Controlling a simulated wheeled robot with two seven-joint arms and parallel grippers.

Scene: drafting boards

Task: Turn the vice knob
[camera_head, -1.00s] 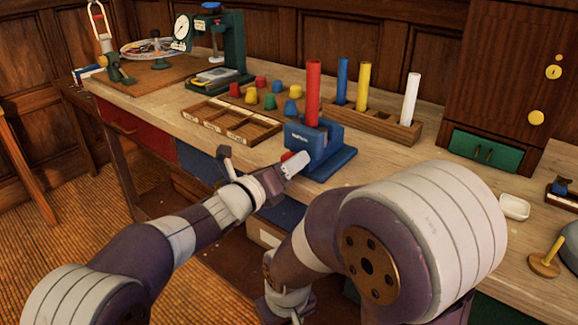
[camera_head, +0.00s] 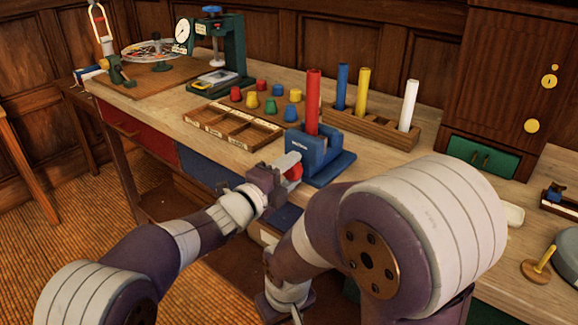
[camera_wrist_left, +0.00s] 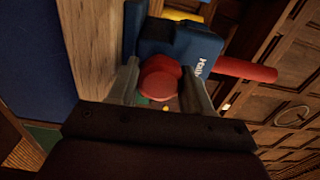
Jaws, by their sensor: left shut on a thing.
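The blue vice (camera_head: 322,158) stands at the front edge of the bench, with a red rod (camera_head: 313,100) upright in it. Its red knob (camera_head: 293,172) faces the front; it also shows in the left wrist view (camera_wrist_left: 159,78). My left gripper (camera_head: 285,168) is at the knob, with one finger on each side of it, shut on it. In the left wrist view the fingers (camera_wrist_left: 160,85) flank the round red knob in front of the blue vice body (camera_wrist_left: 175,45). My right arm is low at the front; its gripper cannot be made out.
A wooden compartment tray (camera_head: 232,126) lies left of the vice, with several coloured pegs behind it. A wooden rack (camera_head: 375,125) holds blue, yellow and white rods behind the vice. A green press (camera_head: 228,50) stands at the back left.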

